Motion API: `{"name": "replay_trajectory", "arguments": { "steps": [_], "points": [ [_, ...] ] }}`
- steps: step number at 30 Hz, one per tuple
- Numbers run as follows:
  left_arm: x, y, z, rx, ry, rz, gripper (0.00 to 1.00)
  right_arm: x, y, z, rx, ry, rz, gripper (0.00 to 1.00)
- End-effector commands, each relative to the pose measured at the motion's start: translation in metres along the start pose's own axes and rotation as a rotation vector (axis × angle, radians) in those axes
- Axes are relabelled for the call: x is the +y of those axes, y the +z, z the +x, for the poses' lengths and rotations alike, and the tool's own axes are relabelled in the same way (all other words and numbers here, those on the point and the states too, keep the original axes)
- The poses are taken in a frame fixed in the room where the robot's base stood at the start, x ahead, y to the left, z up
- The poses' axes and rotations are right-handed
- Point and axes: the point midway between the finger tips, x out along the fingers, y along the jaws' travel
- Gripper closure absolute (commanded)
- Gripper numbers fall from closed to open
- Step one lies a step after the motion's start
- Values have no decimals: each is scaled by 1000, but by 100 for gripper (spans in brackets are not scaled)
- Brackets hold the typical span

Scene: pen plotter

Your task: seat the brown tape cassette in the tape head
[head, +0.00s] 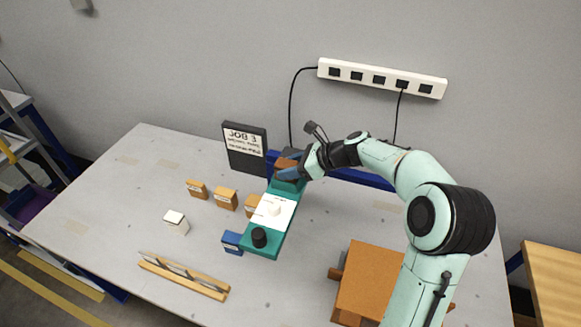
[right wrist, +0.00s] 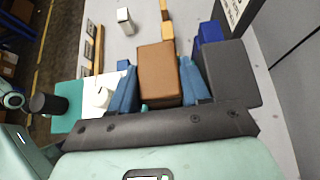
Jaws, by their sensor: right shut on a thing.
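My right gripper (head: 288,172) is shut on the brown tape cassette (head: 286,163), at the far end of the teal plotter (head: 284,232). In the right wrist view the cassette (right wrist: 158,70) sits between my two blue fingers. The plotter carries a white sheet, a white round part (head: 273,209) and a black knob (head: 259,237). I cannot pick out the tape head for certain; the gripper covers that end. Whether the cassette touches the plotter there cannot be told. My left gripper is not in view.
Several orange blocks (head: 226,198) stand left of the plotter, with a white block (head: 176,222) and a blue block (head: 232,243). A wooden pen tray (head: 184,276) lies in front. A JOB 3 board (head: 246,148) stands behind. An orange-brown box (head: 370,282) is at the right.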

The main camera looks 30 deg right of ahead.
Motion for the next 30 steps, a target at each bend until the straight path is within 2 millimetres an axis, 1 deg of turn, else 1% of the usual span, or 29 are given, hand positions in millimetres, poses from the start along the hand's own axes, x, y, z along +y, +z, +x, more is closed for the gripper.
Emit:
{"name": "replay_trajectory", "arguments": {
  "steps": [7,11,12,13,14,21,24,26,30],
  "points": [
    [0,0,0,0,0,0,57,0,0,0,-1,-1,-1,92],
    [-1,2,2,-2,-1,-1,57,0,-3,2,0,-1,0,92],
    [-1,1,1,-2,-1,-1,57,0,-2,2,0,-1,0,40],
    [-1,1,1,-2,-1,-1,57,0,-2,2,0,-1,0,31],
    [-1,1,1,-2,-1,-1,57,0,-2,2,0,-1,0,28],
    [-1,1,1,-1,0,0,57,0,-2,1,0,-1,-1,28],
    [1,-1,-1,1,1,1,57,-1,2,-1,-2,-2,-2,28],
    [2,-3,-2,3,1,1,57,-1,2,-7,-1,-4,-1,28],
    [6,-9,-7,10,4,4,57,-2,3,-32,-2,-9,-2,28]
  ]
}}
